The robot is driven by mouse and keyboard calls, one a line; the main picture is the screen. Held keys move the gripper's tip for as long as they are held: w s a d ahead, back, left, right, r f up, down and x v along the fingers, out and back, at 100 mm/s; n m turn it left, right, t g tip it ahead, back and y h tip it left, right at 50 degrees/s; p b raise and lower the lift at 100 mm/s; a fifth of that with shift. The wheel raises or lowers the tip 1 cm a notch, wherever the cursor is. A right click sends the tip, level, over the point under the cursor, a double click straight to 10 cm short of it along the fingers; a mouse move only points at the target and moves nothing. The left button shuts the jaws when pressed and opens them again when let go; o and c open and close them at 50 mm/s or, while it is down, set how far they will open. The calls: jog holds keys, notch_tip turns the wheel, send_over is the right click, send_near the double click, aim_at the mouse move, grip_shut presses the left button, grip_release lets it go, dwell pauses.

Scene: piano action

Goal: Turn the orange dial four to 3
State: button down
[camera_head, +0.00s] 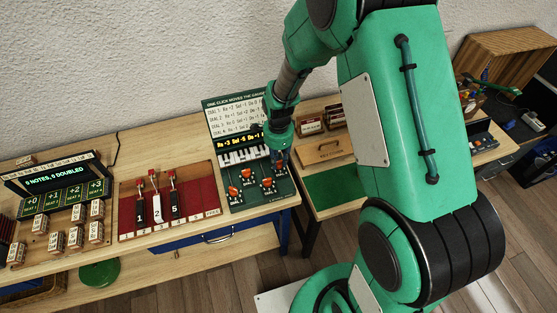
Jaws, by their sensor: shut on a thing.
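A dark green dial panel (240,204) lies on the wooden bench, with orange dials on it. Three orange dials show plainly: one at upper left (247,173), one at lower left (233,191) and one at lower right (267,183). My gripper (280,160) reaches down over the panel's upper right part and is shut on an orange dial there, mostly hidden by the fingers. That dial's setting cannot be read. Behind the dials are a small keyboard strip (237,155), a dark display with yellow text, and a white instruction board (229,115) listing dials.
Left of the panel is a red board (190,222) with red-topped numbered levers. Farther left are wooden blocks (75,238) and a dark sign (55,180). To the right are a wooden card holder (320,150) and a green mat (335,188). My arm covers the right side.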

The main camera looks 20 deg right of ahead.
jog(key=n+p, duration=0.1)
jog(key=n, duration=0.5)
jog(key=shift+n+p, duration=0.4)
jog(key=n+p, duration=0.1)
jog(key=n, duration=0.6)
jog(key=n+p, duration=0.1)
jog(key=n, duration=0.5)
jog(key=shift+n, duration=0.3)
jog(key=n, duration=0.6)
jog(key=shift+p, duration=0.3)
jog(key=c, duration=1.7)
grip_release()
jog(key=shift+c, duration=0.2)
